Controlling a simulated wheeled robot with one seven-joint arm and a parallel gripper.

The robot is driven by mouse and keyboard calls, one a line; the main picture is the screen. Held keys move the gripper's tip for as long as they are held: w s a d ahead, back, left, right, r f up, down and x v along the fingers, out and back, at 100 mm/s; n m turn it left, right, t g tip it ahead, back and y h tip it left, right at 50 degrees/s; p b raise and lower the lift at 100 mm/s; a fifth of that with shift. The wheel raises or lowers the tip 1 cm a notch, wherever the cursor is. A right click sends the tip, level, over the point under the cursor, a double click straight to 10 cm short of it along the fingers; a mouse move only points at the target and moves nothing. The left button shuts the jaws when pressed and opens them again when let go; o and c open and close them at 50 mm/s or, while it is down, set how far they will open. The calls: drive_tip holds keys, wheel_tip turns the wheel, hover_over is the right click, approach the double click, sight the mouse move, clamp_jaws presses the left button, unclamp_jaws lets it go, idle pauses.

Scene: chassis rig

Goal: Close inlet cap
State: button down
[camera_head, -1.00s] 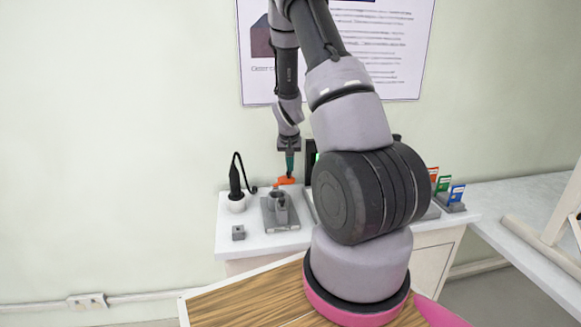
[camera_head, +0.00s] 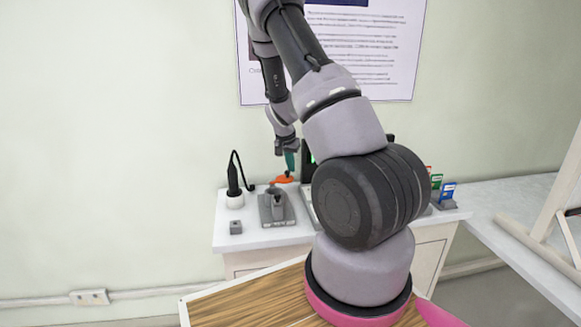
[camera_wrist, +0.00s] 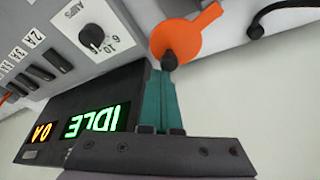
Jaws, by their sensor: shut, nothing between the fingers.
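The orange cap (camera_wrist: 190,35), a round flap with a narrower tab, shows at the top of the wrist view beside the grey device panel. It also shows in the head view (camera_head: 284,179) at the back of the white bench. My gripper (camera_wrist: 168,62) has teal fingers that are together with nothing between them. Its dark tip overlaps the lower edge of the orange cap in the wrist view; I cannot tell whether it touches. In the head view my gripper (camera_head: 290,172) points down just above the cap. The inlet itself is not clearly visible.
The panel holds an amps dial (camera_wrist: 93,38), switches (camera_wrist: 42,68) and a lit IDLE display (camera_wrist: 92,121). On the bench (camera_head: 256,238) are a grey fixture (camera_head: 277,207), a black tool in a white holder (camera_head: 234,187) and a small grey block (camera_head: 235,227). My arm hides the bench's middle.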

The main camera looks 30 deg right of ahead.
drive_tip(key=s+m, duration=0.2)
drive_tip(key=m, duration=0.1)
drive_tip(key=shift+a+g+h, duration=0.1)
drive_tip(key=shift+g+h, duration=0.2)
drive_tip(key=shift+g, duration=0.1)
drive_tip(key=s+a+m+g, duration=0.1)
drive_tip(key=s+a+m, duration=0.1)
drive_tip(key=m, duration=0.3)
drive_tip(key=s+a+m+g, duration=0.2)
drive_tip(key=a+m, duration=0.1)
drive_tip(key=m, duration=0.2)
drive_tip(key=s+a+m+g+y, duration=0.1)
drive_tip(key=s+a+m+g, duration=0.1)
drive_tip(key=m, duration=0.4)
drive_tip(key=shift+s+a, duration=0.3)
drive_tip(key=shift+a, duration=0.75)
drive_tip(key=shift+w, duration=0.2)
